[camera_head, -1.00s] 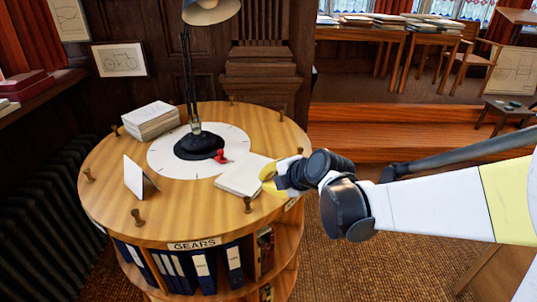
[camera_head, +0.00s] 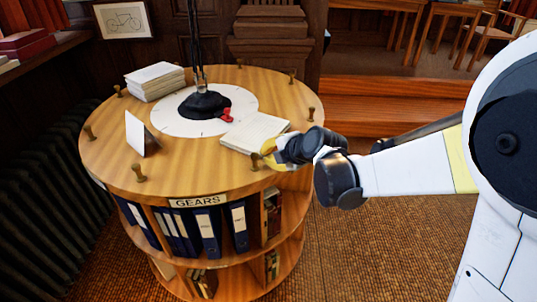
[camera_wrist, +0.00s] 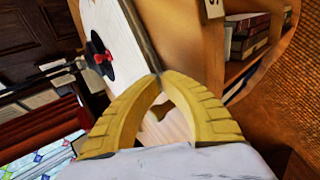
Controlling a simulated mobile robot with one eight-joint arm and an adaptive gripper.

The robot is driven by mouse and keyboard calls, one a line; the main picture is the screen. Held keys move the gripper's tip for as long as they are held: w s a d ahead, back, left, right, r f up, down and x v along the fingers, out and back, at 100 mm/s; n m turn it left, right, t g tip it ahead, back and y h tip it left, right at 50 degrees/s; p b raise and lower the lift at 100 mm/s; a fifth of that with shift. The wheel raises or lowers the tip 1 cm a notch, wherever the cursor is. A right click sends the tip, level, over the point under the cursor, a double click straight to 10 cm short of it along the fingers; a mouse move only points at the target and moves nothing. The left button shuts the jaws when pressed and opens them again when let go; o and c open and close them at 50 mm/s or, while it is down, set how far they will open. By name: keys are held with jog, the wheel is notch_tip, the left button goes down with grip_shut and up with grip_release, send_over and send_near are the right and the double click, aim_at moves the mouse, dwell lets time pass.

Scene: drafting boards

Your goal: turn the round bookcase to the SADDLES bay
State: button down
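The round bookcase (camera_head: 200,171) is a low wooden drum with pegs around its top. Its front bay is labelled GEARS (camera_head: 198,201) and holds blue binders; no SADDLES label is readable. My gripper (camera_head: 264,152) is at the right front rim, its yellow fingers right beside a wooden peg (camera_head: 255,162). In the wrist view the fingertips (camera_wrist: 158,74) come together, with a small tan shape (camera_wrist: 160,108) behind them. I cannot tell whether that is the peg or whether the fingers touch it. A pale dial (camera_head: 178,121) with a red pointer (camera_head: 226,115) lies on top.
An open notebook (camera_head: 253,131), a paper stack (camera_head: 155,80), a standing white card (camera_head: 136,131) and a black lamp base (camera_head: 203,104) are on the top. Other pegs, such as one at the front (camera_head: 140,173), stand along the rim. A radiator (camera_head: 45,200) is close on the left; carpet (camera_head: 385,240) lies open on the right.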

aim_at(257, 159)
jog(key=shift+m, duration=0.3)
jog(key=shift+s+a, duration=0.6)
jog(key=shift+a, duration=0.35)
jog(key=shift+s+a, duration=0.6)
jog(key=shift+a, duration=0.35)
jog(key=shift+d, duration=0.1)
jog(key=shift+w+d+r, duration=0.1)
jog(key=shift+r, duration=0.05)
jog(key=shift+w+d+r+p, duration=0.25)
jog(key=shift+d+r+p, duration=0.15)
jog(key=shift+d+r, duration=0.1)
notch_tip(257, 159, up, 8)
jog(key=p, duration=0.6)
jog(key=shift+f, duration=0.1)
